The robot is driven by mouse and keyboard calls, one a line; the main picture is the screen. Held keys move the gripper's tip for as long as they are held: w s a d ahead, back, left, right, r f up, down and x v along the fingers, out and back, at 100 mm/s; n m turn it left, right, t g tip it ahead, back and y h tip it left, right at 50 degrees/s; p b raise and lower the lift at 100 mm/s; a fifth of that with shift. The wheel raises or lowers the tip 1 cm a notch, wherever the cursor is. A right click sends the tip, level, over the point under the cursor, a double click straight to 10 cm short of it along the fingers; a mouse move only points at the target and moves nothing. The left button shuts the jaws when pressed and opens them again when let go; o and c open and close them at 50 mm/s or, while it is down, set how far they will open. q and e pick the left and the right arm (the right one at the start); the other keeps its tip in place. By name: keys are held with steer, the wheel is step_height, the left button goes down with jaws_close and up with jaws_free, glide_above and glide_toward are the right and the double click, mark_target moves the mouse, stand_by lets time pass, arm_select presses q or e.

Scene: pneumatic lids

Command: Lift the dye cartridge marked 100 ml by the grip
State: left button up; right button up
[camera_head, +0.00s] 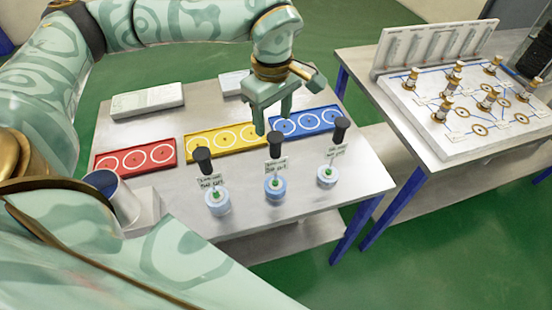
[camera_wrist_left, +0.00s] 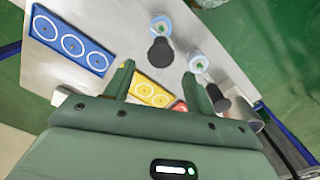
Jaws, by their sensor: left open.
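Three dye cartridges stand upright in a row near the front of the table: a left one (camera_head: 217,202), a middle one (camera_head: 275,188) and a right one (camera_head: 327,176). Each has a pale blue round body, a small label and a black grip on top. The label text is too small to read, so I cannot tell which is 100 ml. My left gripper (camera_head: 273,122) is open and empty, just above and behind the middle black grip (camera_head: 275,146). In the wrist view, two black grips (camera_wrist_left: 160,52) (camera_wrist_left: 218,97) show beyond the open fingers (camera_wrist_left: 158,80).
Behind the cartridges lie red (camera_head: 136,157), yellow (camera_head: 226,138) and blue (camera_head: 304,122) trays with white circles. A metal cup (camera_head: 122,203) stands at the left edge. A white block (camera_head: 147,101) lies at the back. A second table at right holds a white board (camera_head: 462,112) with brass-ended pieces.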

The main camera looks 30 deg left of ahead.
mark_target(276, 136)
arm_select(q)
steer(key=f, duration=0.3)
steer(key=shift+w+f, duration=0.1)
steer(key=shift+w, duration=0.2)
steer(key=f, duration=0.4)
steer(key=shift+s+d+f, duration=0.3)
steer(key=shift+s+f, duration=0.05)
steer(key=shift+f, duration=0.15)
arm_select(e)
steer(key=shift+w+d+f, duration=0.1)
steer(key=shift+w+f, duration=0.05)
steer(key=shift+w, duration=0.4)
steer(key=shift+w+d+f, duration=0.1)
steer(key=shift+w, duration=0.4)
arm_select(q)
steer(key=c, duration=1)
steer(key=shift+r, duration=0.25)
arm_select(e)
steer(key=shift+w, duration=0.1)
